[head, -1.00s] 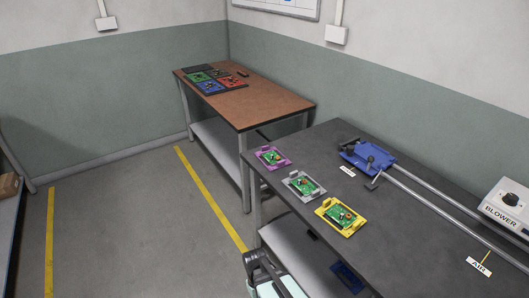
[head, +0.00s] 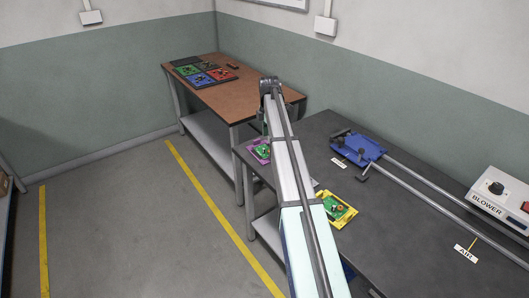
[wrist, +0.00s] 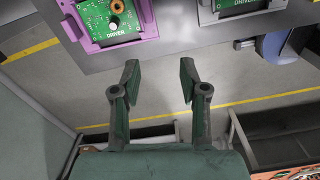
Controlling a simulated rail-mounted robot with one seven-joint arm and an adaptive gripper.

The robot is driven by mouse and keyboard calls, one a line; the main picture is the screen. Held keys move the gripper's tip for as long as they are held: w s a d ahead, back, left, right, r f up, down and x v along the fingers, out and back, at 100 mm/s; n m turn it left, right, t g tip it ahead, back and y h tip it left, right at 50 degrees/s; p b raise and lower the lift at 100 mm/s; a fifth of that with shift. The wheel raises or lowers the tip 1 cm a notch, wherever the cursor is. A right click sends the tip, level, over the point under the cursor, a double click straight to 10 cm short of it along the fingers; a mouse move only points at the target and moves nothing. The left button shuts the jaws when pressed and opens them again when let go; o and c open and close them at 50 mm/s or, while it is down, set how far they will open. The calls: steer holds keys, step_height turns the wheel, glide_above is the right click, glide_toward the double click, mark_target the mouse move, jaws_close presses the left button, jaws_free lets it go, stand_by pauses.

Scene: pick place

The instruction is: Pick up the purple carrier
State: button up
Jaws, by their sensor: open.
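The purple carrier (head: 257,152), a flat frame holding a green circuit board, lies at the left end of the dark table (head: 400,215). My arm covers part of it in the head view. In the wrist view the purple carrier (wrist: 71,27) is at the upper left, cut off by the top edge. My gripper (wrist: 159,77) is open and empty, its fingers apart from the carrier and appearing below and right of it in the picture. In the head view my gripper is hidden behind my arm.
A grey carrier (wrist: 207,17) lies beside the purple one, mostly hidden in the head view. A yellow carrier (head: 351,213) is nearer. A blue fixture (head: 366,149) with rails and a blower box (head: 497,203) stand right. A brown table (head: 225,93) holds several coloured trays.

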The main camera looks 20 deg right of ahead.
steer(key=w+d+r+n, duration=0.2)
steer(key=d+r, duration=0.1)
steer(key=r, duration=0.1)
steer(key=f+p, duration=0.1)
steer(key=f, duration=0.5)
steer(key=f+p, duration=0.2)
steer(key=f, duration=0.3)
steer(key=shift+d+f, duration=0.2)
steer(key=shift+f, duration=0.15)
steer(key=shift+f+p, duration=1.5)
steer(key=shift+f, duration=1.1)
jaws_close()
